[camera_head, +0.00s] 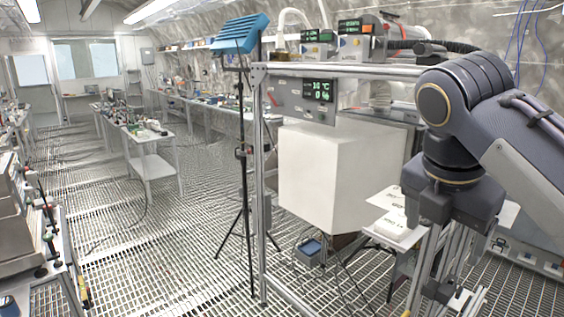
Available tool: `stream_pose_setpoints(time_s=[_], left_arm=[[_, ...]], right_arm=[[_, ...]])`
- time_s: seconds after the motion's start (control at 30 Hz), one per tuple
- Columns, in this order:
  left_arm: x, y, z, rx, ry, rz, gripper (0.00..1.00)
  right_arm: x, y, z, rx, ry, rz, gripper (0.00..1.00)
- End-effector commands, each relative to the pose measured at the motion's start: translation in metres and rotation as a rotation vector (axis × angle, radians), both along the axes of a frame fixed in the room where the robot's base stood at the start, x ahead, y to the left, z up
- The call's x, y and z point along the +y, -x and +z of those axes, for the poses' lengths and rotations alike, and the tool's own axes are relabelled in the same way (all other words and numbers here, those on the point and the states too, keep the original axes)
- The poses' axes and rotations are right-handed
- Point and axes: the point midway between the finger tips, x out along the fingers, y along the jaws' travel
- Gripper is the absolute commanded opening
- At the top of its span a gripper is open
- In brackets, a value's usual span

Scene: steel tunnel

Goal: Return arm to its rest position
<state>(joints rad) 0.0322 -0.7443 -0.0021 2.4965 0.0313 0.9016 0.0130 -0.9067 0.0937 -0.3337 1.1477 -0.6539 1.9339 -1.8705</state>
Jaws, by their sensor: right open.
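My right arm (452,130) comes in from the right edge, bent, with its dark wrist (452,200) pointing down. My right gripper (445,285) hangs below the wrist, near the bottom right of the view. It is open, and I see nothing held in it. Its fingers are hard to separate from the metal framing behind. My left arm and gripper are not in view.
A metal frame (370,69) carries instruments with green displays (318,90). A large white box (335,175) stands behind it. A tripod (243,160) holds a blue-topped device (240,33). A bench (150,160) stands left of centre. The grated floor (190,230) is mostly clear.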

Motion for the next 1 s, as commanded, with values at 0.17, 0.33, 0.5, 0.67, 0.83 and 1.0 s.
stream_pose_setpoints(time_s=[0.17, 0.33, 0.5, 0.67, 0.83, 1.0], left_arm=[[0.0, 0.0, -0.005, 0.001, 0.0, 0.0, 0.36], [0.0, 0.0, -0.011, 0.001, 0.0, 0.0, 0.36], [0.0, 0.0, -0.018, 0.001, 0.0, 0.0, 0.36], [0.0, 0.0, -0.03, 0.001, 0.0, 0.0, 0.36], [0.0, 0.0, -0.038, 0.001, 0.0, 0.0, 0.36], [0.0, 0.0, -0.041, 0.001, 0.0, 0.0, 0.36]], right_arm=[[-0.015, 0.002, -0.033, -0.02, -0.106, -0.137, 0.78], [-0.027, 0.012, -0.075, -0.046, -0.257, -0.337, 0.78], [-0.033, 0.036, -0.13, -0.069, -0.469, -0.652, 0.78], [-0.023, 0.08, -0.205, -0.072, -0.761, -1.169, 0.78], [0.002, 0.12, -0.274, -0.049, -1.02, -1.754, 0.78], [0.016, 0.136, -0.31, -0.03, -1.145, -2.092, 0.78]])
